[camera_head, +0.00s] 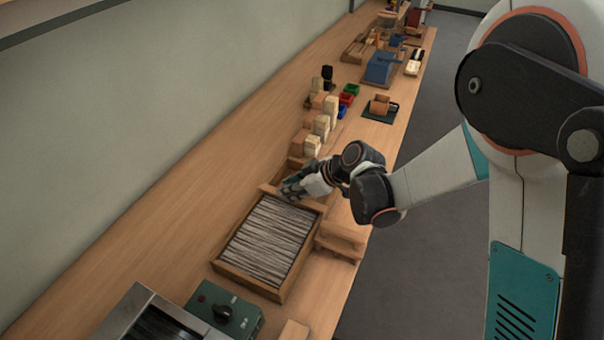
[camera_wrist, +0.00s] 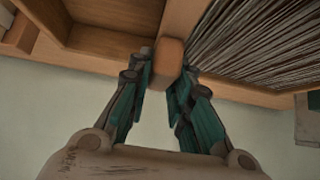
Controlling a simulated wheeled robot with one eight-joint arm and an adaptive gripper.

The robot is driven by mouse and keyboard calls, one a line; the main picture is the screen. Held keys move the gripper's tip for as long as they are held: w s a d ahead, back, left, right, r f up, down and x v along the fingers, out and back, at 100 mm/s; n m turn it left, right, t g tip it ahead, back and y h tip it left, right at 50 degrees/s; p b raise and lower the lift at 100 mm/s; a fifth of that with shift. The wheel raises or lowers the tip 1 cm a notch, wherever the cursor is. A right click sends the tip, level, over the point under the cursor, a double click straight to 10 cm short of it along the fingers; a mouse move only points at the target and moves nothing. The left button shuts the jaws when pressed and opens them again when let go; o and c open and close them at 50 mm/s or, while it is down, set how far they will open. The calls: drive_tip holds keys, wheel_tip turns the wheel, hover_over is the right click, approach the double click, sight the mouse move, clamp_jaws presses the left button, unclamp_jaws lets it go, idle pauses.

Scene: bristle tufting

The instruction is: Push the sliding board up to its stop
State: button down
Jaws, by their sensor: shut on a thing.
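The sliding board (camera_wrist: 182,22) is a plain wooden strip in the wrist view, with a rounded block (camera_wrist: 168,60) at its near end. It lies across the wooden tray (camera_head: 246,282), between the grey bristles (camera_wrist: 256,42) and an empty bay (camera_wrist: 112,45). My gripper (camera_wrist: 167,68) is shut on the block, one finger on each side. In the head view my gripper (camera_head: 290,190) is at the far end of the bristle bed (camera_head: 265,238) and hides part of the board. Whether the board touches the bristles is hard to tell.
Wooden blocks (camera_head: 318,135) stand on the bench just beyond the tray. A small wooden step (camera_head: 341,240) is at the tray's right side. A green control box (camera_head: 223,312) and a metal machine (camera_head: 150,318) are at the near end. The bench left of the tray is clear.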

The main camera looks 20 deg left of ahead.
drive_tip(key=shift+s+a, duration=0.1)
drive_tip(key=shift+s, duration=0.75)
drive_tip(key=c, duration=1.5)
unclamp_jaws()
drive_tip(key=shift+s, duration=0.1)
drive_tip(key=shift+r, duration=0.1)
drive_tip(key=v, duration=1.1)
drive_tip(key=shift+d+r, duration=0.2)
drive_tip(key=shift+d, duration=0.15)
